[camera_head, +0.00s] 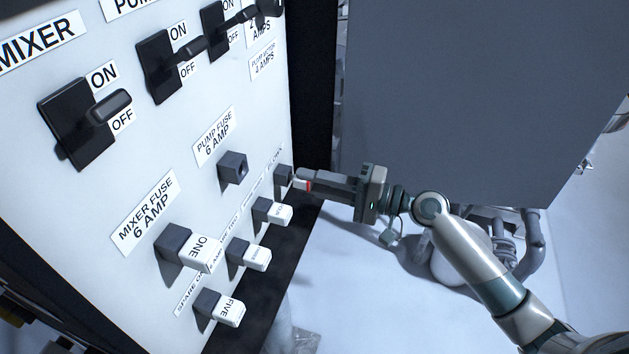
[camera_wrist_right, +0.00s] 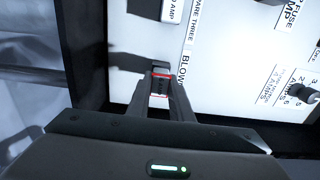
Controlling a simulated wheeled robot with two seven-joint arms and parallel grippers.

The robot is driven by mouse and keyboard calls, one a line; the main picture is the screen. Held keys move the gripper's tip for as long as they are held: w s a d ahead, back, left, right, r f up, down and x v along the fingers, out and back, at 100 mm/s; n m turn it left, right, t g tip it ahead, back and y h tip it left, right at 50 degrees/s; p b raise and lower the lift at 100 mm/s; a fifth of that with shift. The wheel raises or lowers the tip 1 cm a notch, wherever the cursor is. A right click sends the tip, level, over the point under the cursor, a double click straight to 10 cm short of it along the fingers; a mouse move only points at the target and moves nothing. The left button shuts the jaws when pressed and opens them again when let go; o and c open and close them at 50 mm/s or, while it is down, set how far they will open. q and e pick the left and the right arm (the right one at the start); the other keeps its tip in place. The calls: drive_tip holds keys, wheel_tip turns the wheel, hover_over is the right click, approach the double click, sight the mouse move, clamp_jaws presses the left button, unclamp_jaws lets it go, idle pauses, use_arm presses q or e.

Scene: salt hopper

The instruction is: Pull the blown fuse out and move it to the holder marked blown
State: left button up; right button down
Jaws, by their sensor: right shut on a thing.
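The blown holder (camera_head: 284,174) is a dark block at the right edge of the panel, beside a partly covered label that reads "BLOWN" in the right wrist view (camera_wrist_right: 185,72). My right gripper (camera_head: 312,182) is shut on a small fuse with a red mark (camera_wrist_right: 160,82), right in front of this holder. The fuse is in line with the holder and appears to meet it; how deep it sits is hidden. The pump fuse holder (camera_head: 233,169) is empty, with its dark socket showing. My left gripper is not in view.
A white fuse marked ONE (camera_head: 196,253) sits in the mixer fuse holder (camera_head: 173,242). Several spare holders with white fuses (camera_head: 231,311) line the panel's lower edge. Black switches (camera_head: 78,122) stick out above. Open floor lies right of the panel, below a grey cabinet (camera_head: 480,100).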

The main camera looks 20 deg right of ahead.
drive_tip(key=shift+w+a, duration=0.35)
drive_tip(key=shift+a, duration=0.15)
drive_tip(key=c, duration=1)
unclamp_jaws()
drive_tip(key=shift+b+v, duration=1.3)
drive_tip(key=shift+v, duration=1.8)
drive_tip(key=shift+s, duration=0.1)
